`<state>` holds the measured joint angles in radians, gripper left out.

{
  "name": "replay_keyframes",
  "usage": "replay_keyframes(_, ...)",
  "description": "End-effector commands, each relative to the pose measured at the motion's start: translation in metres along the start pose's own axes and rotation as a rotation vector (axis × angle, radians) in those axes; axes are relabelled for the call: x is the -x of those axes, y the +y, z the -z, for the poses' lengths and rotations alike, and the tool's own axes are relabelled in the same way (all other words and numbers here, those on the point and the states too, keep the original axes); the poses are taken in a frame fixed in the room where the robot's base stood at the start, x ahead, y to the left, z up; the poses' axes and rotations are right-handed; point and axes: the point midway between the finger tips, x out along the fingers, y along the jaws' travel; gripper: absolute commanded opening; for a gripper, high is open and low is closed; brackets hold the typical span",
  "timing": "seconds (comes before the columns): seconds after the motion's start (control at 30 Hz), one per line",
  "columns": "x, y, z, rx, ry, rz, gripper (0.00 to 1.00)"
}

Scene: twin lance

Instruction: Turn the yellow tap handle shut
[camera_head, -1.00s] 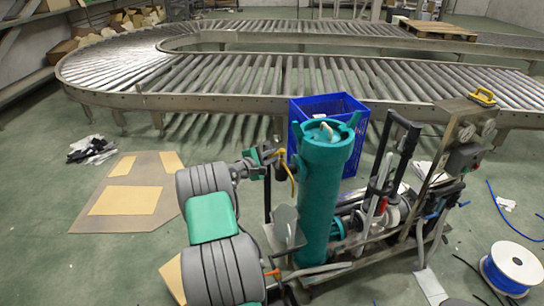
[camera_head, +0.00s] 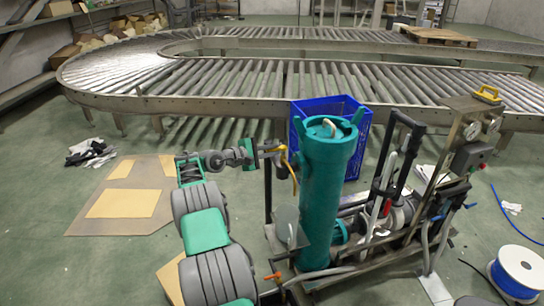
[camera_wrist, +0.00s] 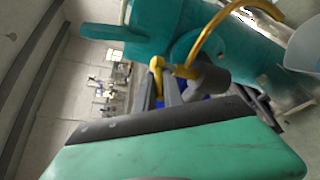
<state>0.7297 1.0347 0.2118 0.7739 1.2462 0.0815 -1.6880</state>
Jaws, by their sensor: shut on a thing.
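The teal upright cylinder (camera_head: 320,195) stands on the skid, with the tap on its left side near the top. The yellow tap handle (camera_head: 281,149) shows small beside the cylinder; in the wrist view it is a yellow knob-like piece (camera_wrist: 157,64) at my fingertips. A curved yellow tube (camera_wrist: 212,36) hangs from the tap, beside a grey fitting (camera_wrist: 208,80). My gripper (camera_head: 271,150) reaches the handle from the left. It is shut on the handle; its grey fingers show in the wrist view (camera_wrist: 163,84). The exact contact is partly hidden.
A blue crate (camera_head: 358,130) stands behind the cylinder. Pumps, hoses and a gauge panel (camera_head: 470,135) fill the skid to the right. A roller conveyor (camera_head: 250,98) curves behind. Flat cardboard (camera_head: 88,225) and open floor lie to the left. A blue cable reel (camera_head: 517,270) stands at lower right.

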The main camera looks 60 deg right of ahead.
Motion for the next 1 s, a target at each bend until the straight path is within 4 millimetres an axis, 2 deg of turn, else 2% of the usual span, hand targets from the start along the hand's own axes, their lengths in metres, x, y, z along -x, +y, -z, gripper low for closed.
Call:
replay_keyframes(0.23,0.000,0.000,-0.001,-0.001,-0.001,0.001,0.00)
replay_keyframes(0.27,0.000,0.000,-0.001,0.000,-0.001,0.001,0.15)
replay_keyframes(0.5,0.001,0.000,0.000,0.001,0.001,0.000,0.34)
replay_keyframes(0.77,0.003,0.000,0.001,0.001,0.002,0.000,0.34)
replay_keyframes(0.87,0.015,0.001,0.002,0.001,0.005,-0.002,0.34)
replay_keyframes(1.0,0.044,0.001,0.001,0.001,0.005,-0.001,0.34)
